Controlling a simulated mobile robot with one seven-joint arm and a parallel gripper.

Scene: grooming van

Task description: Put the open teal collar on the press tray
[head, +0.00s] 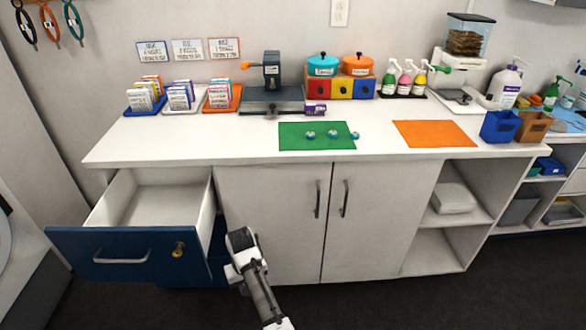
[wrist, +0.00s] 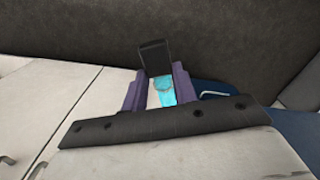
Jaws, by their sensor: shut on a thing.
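My gripper (wrist: 156,88) shows in the wrist view with its purple fingers shut on a teal piece (wrist: 164,92), which looks like the teal collar. Most of the piece is hidden between the fingers, so I cannot tell its full shape. In the head view my gripper (head: 240,240) is low in front of the cabinet, just right of the open drawer and below the counter top. The piece cannot be made out there. A grey hand press (head: 272,70) stands on the counter, with a dark grey flat tray (head: 262,106) at its base.
The blue-fronted drawer (head: 115,254) is pulled out and looks empty. A small purple box (head: 316,109) lies at the press's right. An orange mat (head: 435,134) is bare. The counter's front left (head: 190,143) is clear.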

